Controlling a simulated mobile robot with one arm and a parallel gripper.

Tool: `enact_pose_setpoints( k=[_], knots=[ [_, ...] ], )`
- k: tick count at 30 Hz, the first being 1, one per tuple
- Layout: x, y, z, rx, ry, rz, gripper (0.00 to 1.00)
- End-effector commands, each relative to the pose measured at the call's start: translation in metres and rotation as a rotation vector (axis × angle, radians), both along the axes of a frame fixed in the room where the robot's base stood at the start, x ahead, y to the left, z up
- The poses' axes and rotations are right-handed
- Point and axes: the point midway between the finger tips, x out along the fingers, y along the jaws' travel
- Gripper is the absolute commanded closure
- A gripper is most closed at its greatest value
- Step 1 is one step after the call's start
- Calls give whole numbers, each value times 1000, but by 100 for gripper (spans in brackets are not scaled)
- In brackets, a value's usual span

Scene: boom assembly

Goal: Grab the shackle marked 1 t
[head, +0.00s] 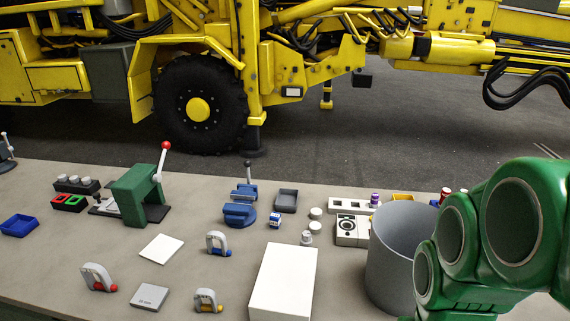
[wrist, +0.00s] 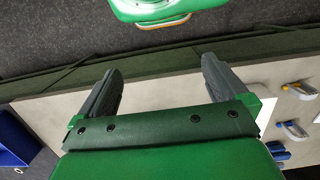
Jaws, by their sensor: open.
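Three grey shackles with coloured pins stand on the bench in the head view. One with a red pin (head: 98,277) is at the left, one with a blue pin (head: 217,243) is farther back, and one with a yellow pin (head: 206,300) is near the front. Their load marks are too small to read. In the wrist view, small grey pieces with coloured parts, probably shackles (wrist: 295,129), lie at the right edge, outside my fingers. My gripper (wrist: 159,68) is open with nothing between its fingers. In the head view only my green arm shows at the right.
A large grey bin (head: 390,255) stands beside my arm. A white box (head: 284,280) stands right of the shackles; flat plates (head: 161,248) lie among them. A green press (head: 140,195) and blue vise (head: 240,206) stand behind. The wrist view also shows a blue tray (wrist: 14,142).

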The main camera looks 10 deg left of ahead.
Motion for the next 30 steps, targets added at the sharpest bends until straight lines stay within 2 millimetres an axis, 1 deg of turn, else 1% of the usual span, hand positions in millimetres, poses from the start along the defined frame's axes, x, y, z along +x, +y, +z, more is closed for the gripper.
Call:
enact_pose_setpoints(
  k=[1,9,17,20,23,26,30],
  knots=[
    [0,0,0,0,0,0,5],
    [0,0,0,0,0,0,45],
    [0,0,0,1,1,0,45],
    [4,5,0,13,3,-1,45],
    [15,19,-1,48,7,-6,45],
    [32,41,-1,102,11,-18,45],
    [57,76,0,189,25,-47,45]
  ],
)
